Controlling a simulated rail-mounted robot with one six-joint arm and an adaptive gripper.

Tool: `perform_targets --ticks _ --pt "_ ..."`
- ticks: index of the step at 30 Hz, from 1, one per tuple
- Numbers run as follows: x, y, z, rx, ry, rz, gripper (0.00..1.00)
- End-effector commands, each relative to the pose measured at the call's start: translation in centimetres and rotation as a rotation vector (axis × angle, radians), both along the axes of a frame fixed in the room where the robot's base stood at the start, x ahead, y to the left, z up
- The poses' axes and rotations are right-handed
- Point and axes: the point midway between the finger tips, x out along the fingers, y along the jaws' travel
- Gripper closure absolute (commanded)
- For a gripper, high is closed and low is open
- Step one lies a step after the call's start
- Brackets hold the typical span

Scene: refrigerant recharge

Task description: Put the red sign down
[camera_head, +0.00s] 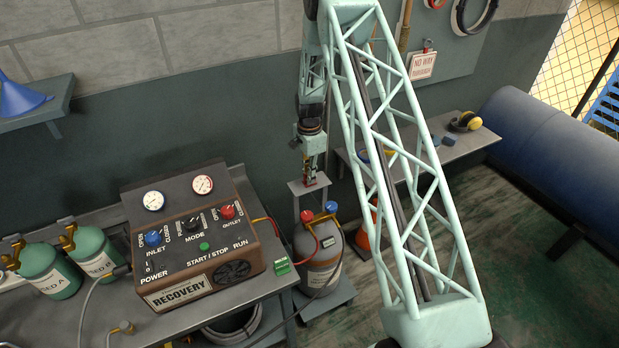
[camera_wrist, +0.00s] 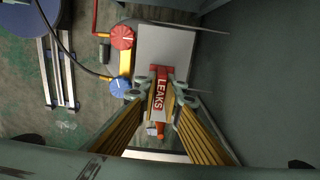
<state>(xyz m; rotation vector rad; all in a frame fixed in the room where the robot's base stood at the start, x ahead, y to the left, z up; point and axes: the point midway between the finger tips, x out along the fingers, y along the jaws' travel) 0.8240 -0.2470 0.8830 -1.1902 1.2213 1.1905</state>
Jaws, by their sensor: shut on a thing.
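My gripper (camera_wrist: 161,88) is shut on the red sign (camera_wrist: 160,92), with one finger on each side of it. The sign reads LEAKS in the wrist view. In the head view my gripper (camera_head: 311,170) points down at the small grey stand plate (camera_head: 297,187), and the red sign (camera_head: 310,181) shows small at its tip, over the plate. The pale plate (camera_wrist: 165,45) lies behind the sign in the wrist view. I cannot tell whether the sign touches it.
The recovery tank (camera_head: 318,272) with red and blue knobs stands close below the plate; its red knob (camera_wrist: 122,37) and blue knob (camera_wrist: 120,87) lie left of my gripper. The recovery machine (camera_head: 195,240) is on the left bench. An orange cone (camera_head: 369,228) stands right.

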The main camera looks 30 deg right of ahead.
Motion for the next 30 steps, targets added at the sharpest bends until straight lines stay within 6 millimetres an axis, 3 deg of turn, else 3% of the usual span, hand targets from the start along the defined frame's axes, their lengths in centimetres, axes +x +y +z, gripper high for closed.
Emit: perform_targets --ticks 5,20,30 --pt "0.0 0.0 0.0 0.000 0.000 0.000 0.79" --pt "0.0 0.0 0.2 0.000 0.000 0.000 0.79" --pt "0.1 0.0 2.5 -0.001 -0.002 0.000 0.79"
